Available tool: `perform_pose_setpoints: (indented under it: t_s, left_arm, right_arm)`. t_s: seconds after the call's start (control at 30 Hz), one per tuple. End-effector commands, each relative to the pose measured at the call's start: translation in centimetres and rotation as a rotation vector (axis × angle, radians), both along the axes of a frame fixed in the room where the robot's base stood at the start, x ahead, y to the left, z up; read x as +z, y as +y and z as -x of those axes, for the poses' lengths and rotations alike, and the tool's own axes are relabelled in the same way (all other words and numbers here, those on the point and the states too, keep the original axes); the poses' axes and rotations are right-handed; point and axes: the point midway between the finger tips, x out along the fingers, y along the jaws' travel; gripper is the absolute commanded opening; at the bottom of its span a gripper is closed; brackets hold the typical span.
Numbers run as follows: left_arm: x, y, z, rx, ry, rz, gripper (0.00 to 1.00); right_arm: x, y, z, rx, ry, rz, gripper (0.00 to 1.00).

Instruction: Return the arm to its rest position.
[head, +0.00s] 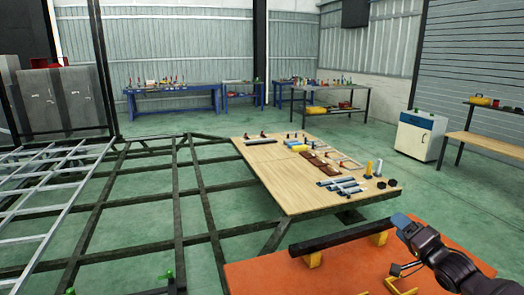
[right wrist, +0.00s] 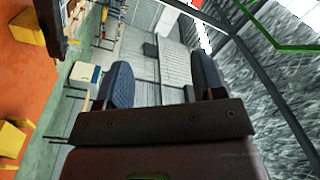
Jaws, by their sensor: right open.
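My right gripper (head: 401,221) comes in from the lower right in the head view, over the orange table (head: 330,277). In the right wrist view (right wrist: 164,78) its two dark blue fingers stand wide apart with nothing between them. In the head view the fingertips appear close to the right end of a black bar (head: 342,240); I cannot tell the exact gap. The bar rests on yellow supports (head: 312,260) on the orange table. My left gripper is not in view.
A wooden table (head: 275,172) with tools and small parts stands beyond the orange one. A dark trailer frame (head: 195,200) fills the left. A white cabinet (head: 420,136) and a bench (head: 490,143) stand at the right. Green floor is clear between the wooden table and the cabinet.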

Motion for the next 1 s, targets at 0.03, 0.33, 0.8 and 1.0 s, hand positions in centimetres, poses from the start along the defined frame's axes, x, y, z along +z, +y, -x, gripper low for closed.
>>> perform_pose_setpoints:
  t_s: [0.03,0.33,0.8,1.0]
  left_arm:
    - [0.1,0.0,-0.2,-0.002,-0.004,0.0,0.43]
    - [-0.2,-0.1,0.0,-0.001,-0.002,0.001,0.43]
    - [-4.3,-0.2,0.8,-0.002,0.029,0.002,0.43]
    - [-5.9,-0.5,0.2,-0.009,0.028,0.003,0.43]
  right_arm:
    - [0.3,0.5,0.0,-0.005,-0.022,0.088,0.63]
    - [-2.2,5.2,2.4,-0.021,-0.132,0.645,0.63]
    - [-18.7,11.0,17.3,0.01,-0.016,1.256,0.63]
    - [-24.8,11.3,25.2,0.005,0.159,1.233,0.63]
